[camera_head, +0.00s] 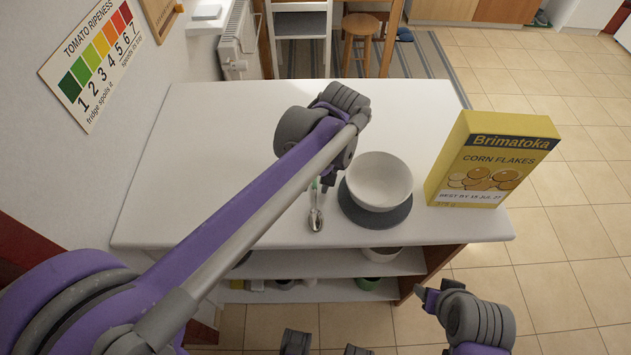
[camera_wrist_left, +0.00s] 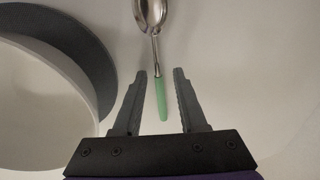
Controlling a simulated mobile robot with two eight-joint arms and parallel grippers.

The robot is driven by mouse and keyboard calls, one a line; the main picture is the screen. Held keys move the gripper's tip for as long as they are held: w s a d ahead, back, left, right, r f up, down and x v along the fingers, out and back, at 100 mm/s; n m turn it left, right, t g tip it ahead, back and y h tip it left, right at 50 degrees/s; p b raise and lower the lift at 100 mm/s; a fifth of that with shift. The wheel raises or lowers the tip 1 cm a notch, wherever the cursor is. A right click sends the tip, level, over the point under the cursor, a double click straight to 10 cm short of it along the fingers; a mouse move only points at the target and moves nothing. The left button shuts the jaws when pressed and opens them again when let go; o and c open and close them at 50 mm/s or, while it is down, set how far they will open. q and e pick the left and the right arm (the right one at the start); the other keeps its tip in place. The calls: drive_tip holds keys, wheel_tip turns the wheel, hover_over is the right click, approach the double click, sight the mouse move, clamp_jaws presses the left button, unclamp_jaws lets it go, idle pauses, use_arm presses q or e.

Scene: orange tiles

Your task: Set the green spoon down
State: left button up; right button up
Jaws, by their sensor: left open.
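The spoon (camera_head: 315,217) has a metal bowl and a green handle and lies on the white counter top (camera_head: 215,150), left of the white bowl (camera_head: 381,178). In the left wrist view the green handle (camera_wrist_left: 162,98) lies between the fingers of my left gripper (camera_wrist_left: 160,72), with a gap on each side. My left gripper (camera_head: 328,182) is open over the handle end, which its arm partly hides in the head view. My right gripper (camera_head: 428,296) hangs at the lower right, off the counter's front; its jaw state is unclear.
The bowl stands on a dark grey round plate (camera_head: 374,216), close beside the spoon. A yellow corn flakes box (camera_head: 490,160) stands at the counter's right edge. The counter is clear at the back and left. Shelves (camera_head: 330,262) with dishes show below its front edge.

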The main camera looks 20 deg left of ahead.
use_arm(q)
wheel_tip(320, 180, up, 12)
drive_tip(key=d+p, duration=0.1)
drive_tip(key=d, duration=0.1)
drive_tip(key=shift+w, duration=0.35)
